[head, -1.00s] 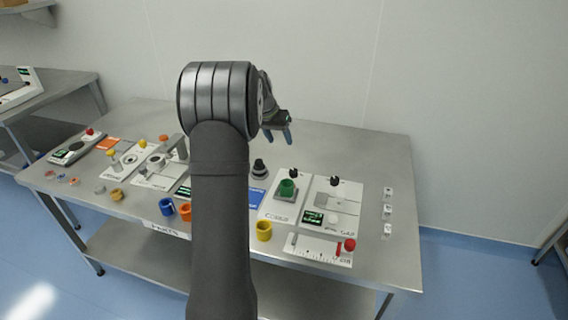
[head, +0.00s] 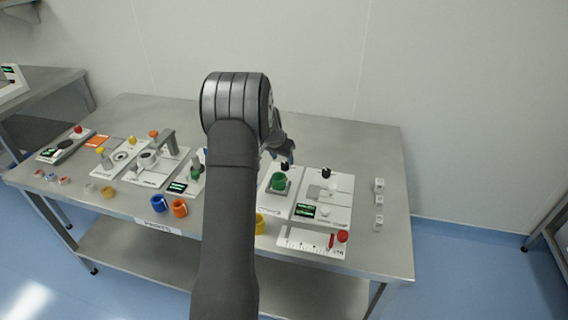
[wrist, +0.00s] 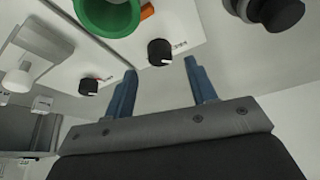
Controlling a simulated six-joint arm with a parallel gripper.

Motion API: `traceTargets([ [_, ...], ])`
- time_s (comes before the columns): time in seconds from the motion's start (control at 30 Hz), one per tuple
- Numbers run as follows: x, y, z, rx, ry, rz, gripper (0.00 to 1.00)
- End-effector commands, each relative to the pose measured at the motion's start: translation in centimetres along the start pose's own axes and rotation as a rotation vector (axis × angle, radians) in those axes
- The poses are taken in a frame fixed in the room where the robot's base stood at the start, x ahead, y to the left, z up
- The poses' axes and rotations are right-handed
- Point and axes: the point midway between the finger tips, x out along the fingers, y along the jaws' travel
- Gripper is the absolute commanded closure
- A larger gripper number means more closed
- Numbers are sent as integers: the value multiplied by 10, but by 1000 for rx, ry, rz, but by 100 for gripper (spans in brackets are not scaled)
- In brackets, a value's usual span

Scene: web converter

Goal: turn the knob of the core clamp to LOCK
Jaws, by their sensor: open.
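The core clamp is a white panel (head: 272,205) with a green cup (head: 278,181) on it and a small black knob (head: 284,167) at its back. In the wrist view the black knob (wrist: 160,52) has a small white mark and print beside it too small to read; the green cup (wrist: 108,14) is up and to its left. My gripper (head: 290,158) is open and empty above the back of the panel. In the wrist view its blue fingertips (wrist: 160,66) lie either side of the knob's position, apparently without touching it.
A second panel (head: 338,184) with another black knob (head: 326,172) stands to the right. A dark round part (wrist: 282,12) is near the right finger's side in the wrist view. White blocks (head: 379,185) line the right edge. The table behind is clear.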

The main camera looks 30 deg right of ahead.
Motion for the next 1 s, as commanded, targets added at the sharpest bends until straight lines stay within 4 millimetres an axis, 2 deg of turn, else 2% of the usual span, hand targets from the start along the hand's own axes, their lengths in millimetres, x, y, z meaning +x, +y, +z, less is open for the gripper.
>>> traceTargets([
  [0.1, 20, 0, 1, 0, -2, 1, 48],
  [0.3, 38, 0, 0, 0, -1, 0, 48],
  [0.67, 42, 0, 0, 0, 0, 0, 48],
  [0.9, 42, 0, 0, 0, 0, 0, 93],
  [1.0, 42, 0, 0, 0, 0, 0, 93],
])
